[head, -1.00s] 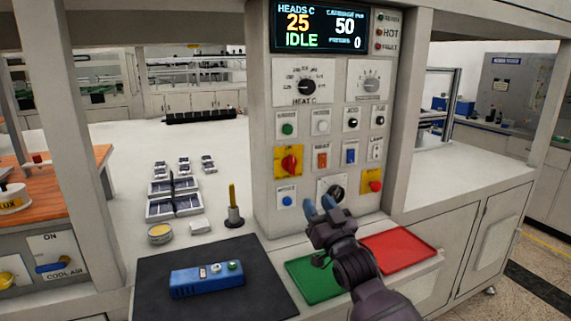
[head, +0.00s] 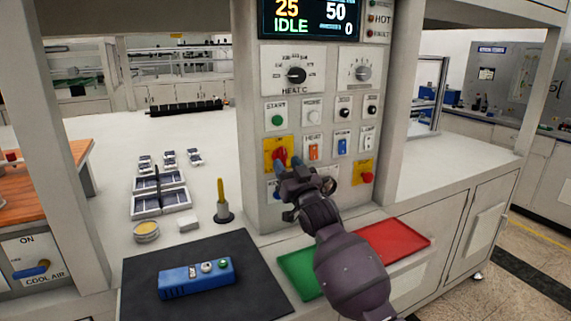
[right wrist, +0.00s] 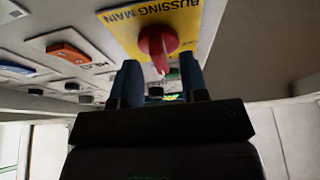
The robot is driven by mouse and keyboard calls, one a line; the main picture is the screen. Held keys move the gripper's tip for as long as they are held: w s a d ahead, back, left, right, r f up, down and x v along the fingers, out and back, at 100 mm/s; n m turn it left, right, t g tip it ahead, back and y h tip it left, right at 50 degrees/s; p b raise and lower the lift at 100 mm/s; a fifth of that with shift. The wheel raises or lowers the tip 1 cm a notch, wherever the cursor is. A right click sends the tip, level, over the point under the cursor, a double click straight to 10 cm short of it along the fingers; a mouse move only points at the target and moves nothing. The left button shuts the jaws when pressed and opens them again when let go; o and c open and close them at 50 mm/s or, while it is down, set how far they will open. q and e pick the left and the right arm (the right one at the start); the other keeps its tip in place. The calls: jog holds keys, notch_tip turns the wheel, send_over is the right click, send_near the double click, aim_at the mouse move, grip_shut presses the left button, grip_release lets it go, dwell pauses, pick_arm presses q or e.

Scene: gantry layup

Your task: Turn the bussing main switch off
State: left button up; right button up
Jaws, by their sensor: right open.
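The bussing main switch is a red rotary knob (head: 278,153) on a yellow plate (head: 268,143), on the left of the control panel. In the right wrist view the red knob (right wrist: 157,42) stands out from the yellow plate (right wrist: 115,18), whose BUSSING MAIN lettering appears upside down. A pale mark shows on the knob's edge towards my gripper. My right gripper (head: 289,161) is open just in front of the switch, partly covering it in the head view. In the right wrist view the knob lies just beyond the open fingers (right wrist: 161,85), roughly centred between them. My left gripper is not in view.
An orange heat rocker (head: 314,151) and a blue rocker (head: 343,144) sit right of the switch. A red button on yellow (head: 366,177) is lower right. Green (head: 298,272) and red (head: 393,238) trays lie below the panel. A blue device (head: 196,279) rests on a dark mat (head: 250,285).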

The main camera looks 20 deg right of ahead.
jog(key=shift+w+a+r, duration=0.1)
jog(key=shift+w+r, duration=0.2)
jog(key=shift+w, duration=0.3)
grip_shut()
